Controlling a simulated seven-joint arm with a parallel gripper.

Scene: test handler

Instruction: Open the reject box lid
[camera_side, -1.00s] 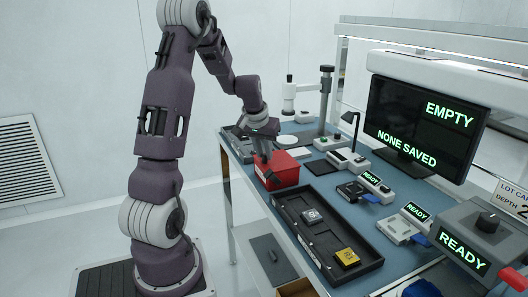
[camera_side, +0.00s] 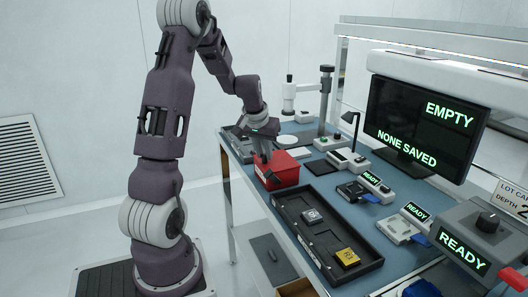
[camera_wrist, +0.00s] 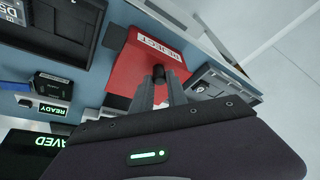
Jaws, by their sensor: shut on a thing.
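The red reject box (camera_side: 281,176) stands near the left end of the blue bench, and its lid looks down in the side view. In the wrist view the red box (camera_wrist: 133,66) carries a white REJECT label. My gripper (camera_side: 267,165) is at the box's top on its left side. In the wrist view my gripper (camera_wrist: 160,82) is shut on a small dark knob (camera_wrist: 159,73) at the lid's edge. The fingers partly hide the knob.
A black tray (camera_side: 292,226) with a grey chip and a gold chip lies in front of the box. A grey tray (camera_wrist: 213,84) is beside the box. Test sockets, a READY panel (camera_side: 464,251) and a monitor (camera_side: 420,122) stand to the right.

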